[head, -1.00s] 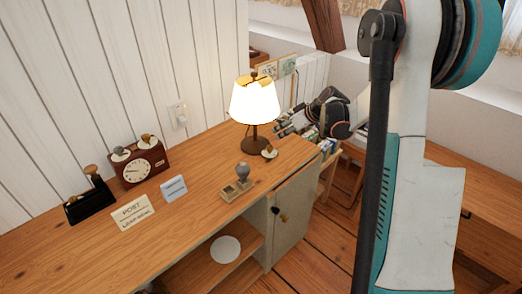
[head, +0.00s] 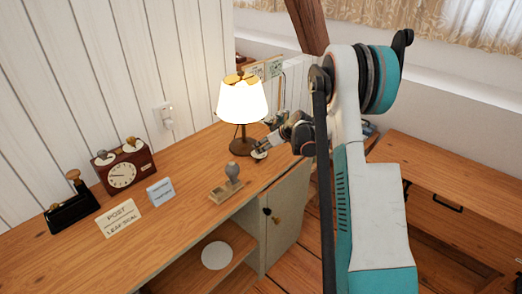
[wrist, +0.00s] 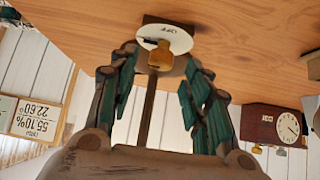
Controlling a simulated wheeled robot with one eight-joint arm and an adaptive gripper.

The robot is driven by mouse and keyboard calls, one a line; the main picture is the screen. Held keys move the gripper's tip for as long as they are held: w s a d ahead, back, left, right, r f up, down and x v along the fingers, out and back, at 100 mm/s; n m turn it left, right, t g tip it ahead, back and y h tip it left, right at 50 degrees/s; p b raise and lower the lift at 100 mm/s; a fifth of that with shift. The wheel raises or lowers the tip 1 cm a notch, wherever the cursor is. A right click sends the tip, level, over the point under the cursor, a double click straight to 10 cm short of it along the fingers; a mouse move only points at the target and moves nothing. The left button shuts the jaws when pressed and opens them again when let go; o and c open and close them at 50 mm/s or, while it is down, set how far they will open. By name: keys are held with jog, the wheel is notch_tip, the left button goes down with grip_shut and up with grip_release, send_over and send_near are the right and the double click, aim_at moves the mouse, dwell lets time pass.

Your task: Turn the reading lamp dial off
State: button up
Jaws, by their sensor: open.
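The reading lamp (head: 241,103) stands lit on the desk, with a pale shade and a dark base. Its dial (head: 259,154) sits beside the base. In the wrist view, which looks upside down, the dial is a white disc (wrist: 178,40) with small lettering and a brass knob (wrist: 160,56). My gripper (head: 264,145) is at the dial, just right of the lamp; it also shows in the wrist view (wrist: 159,62). Its fingers are apart, one on each side of the knob, with nothing held. I cannot tell whether they touch it.
A wooden stand with a grey bulb-shaped knob (head: 232,172) is close in front of the lamp. A clock box (head: 124,172), a black holder (head: 70,208) and cards (head: 119,217) lie farther left. A cabinet door (head: 288,212) is below. The desk's middle is mostly clear.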

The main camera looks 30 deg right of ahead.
jog(key=shift+x, duration=1.25)
jog(key=shift+c, duration=0.5)
grip_shut()
